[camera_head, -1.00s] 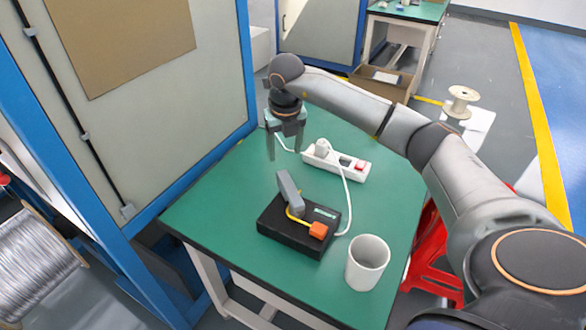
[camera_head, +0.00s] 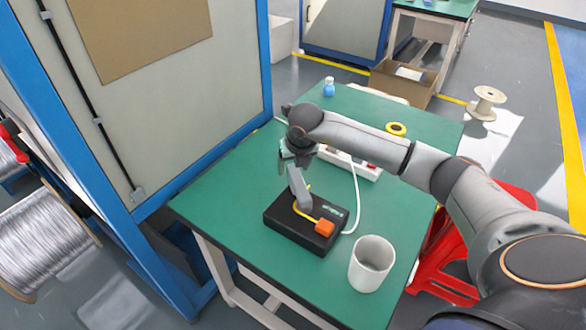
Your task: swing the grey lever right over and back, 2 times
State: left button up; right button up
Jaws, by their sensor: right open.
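The grey lever (camera_head: 300,192) stands up from a black box (camera_head: 284,225) on the green table, its top leaning left. My right gripper (camera_head: 291,168) is open, pointing down, just behind and above the lever's top. Its fingers overlap the lever's upper end in the picture, so I cannot tell whether they touch it. My left gripper is not in view.
A white cup (camera_head: 371,263) stands at the table's front right. A white power strip (camera_head: 351,163) lies behind the box, partly hidden by my arm. The table's left side (camera_head: 222,197) is clear.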

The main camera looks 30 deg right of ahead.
jog(key=shift+x, duration=1.3)
jog(key=shift+c, duration=0.3)
grip_shut()
jog(key=shift+r, duration=0.1)
